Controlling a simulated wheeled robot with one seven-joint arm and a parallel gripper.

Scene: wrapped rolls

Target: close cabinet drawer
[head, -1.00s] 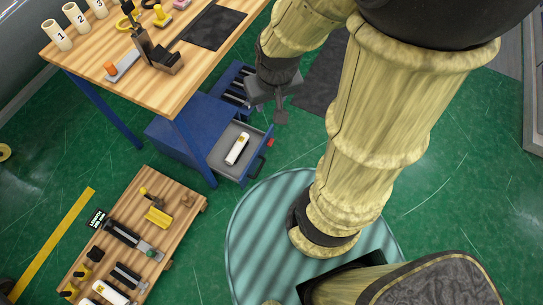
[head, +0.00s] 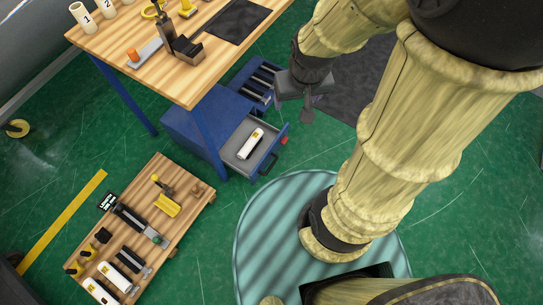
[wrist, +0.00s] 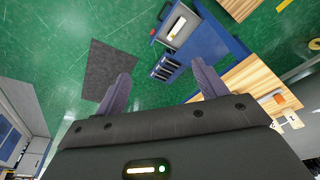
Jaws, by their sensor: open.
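The blue cabinet (head: 193,127) stands under the workbench. Its grey-lined drawer (head: 237,152) is pulled out toward the front right, with a white wrapped roll (head: 251,143) lying inside. The drawer's dark handle (head: 268,164) is on its front face. In the wrist view the drawer (wrist: 177,28) is seen from above, ahead and right of centre. My gripper (head: 307,112) is above and to the right of the drawer, apart from it. In the wrist view my gripper (wrist: 165,84) has its two fingers spread wide with nothing between them.
A wooden workbench (head: 190,88) with blue legs stands over the cabinet, holding numbered cups and tools. Blue slotted bins (head: 258,84) sit behind the drawer. A low wooden pallet (head: 172,170) with tools and rolls is at left. Green floor (head: 330,150) is clear right of the drawer.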

